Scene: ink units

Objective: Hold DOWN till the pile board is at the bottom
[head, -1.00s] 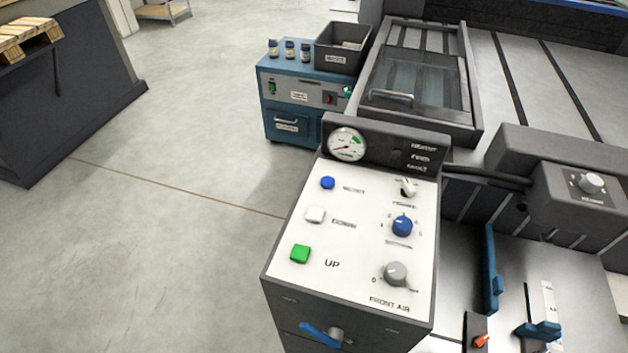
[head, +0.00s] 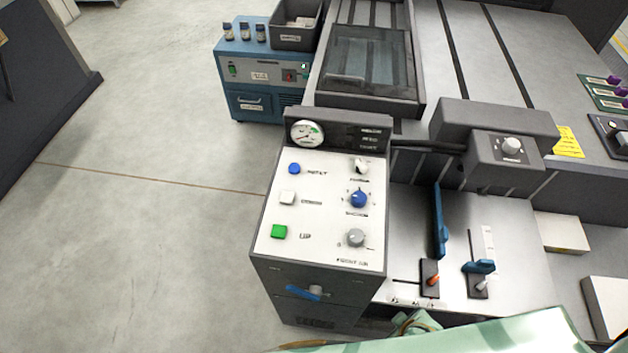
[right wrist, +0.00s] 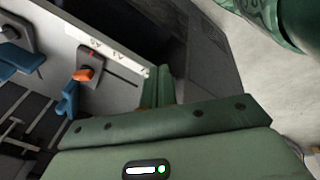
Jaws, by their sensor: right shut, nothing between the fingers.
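The control panel (head: 315,245) has a white face. Its white DOWN button (head: 287,197) sits between the blue RESET button (head: 294,169) above and the green UP button (head: 279,231) below. Nothing touches the buttons. My right arm comes in at the bottom of the head view, below and right of the panel. In the right wrist view my right gripper (right wrist: 164,72) is shut and empty, its green fingers together near a grey metal surface with an orange-tipped lever (right wrist: 84,74). My left gripper is out of view. I cannot make out the pile board.
The panel also carries a gauge (head: 307,133) and knobs, with a blue-handled valve (head: 305,292) on its front. A blue cabinet (head: 255,75) with a dark bin (head: 296,38) stands behind. Levers (head: 431,280) lie to the right. The floor at left is clear.

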